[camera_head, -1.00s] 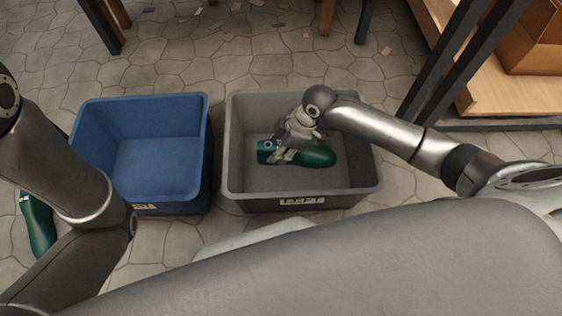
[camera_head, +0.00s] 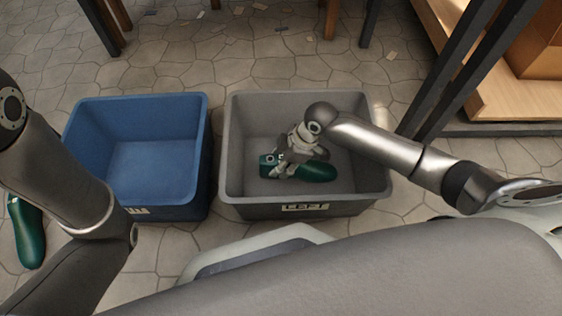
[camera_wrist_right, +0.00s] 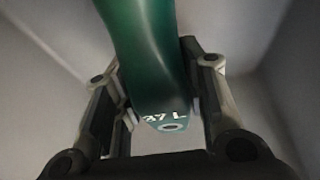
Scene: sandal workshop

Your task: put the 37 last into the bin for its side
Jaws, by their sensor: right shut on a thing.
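A green last (camera_head: 316,172), marked "37 L" in the right wrist view (camera_wrist_right: 145,60), is inside the grey bin (camera_head: 305,209). The bin's front label appears to read "LEFT". My right gripper (camera_head: 284,167) reaches down into this bin and is shut on the last near its marked end, with a finger on each side in the right wrist view (camera_wrist_right: 155,75). The last lies roughly level, its other end pointing right. I cannot tell whether it touches the bin floor. The blue bin (camera_head: 137,212) stands to the left and looks empty; its label is mostly hidden. My left gripper is out of view.
Another green last (camera_head: 27,232) shows at the far left beside my left arm. Dark table legs (camera_head: 470,70) and a wooden shelf (camera_head: 515,98) with a cardboard box (camera_head: 540,45) stand at the right. Stone floor is open behind the bins.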

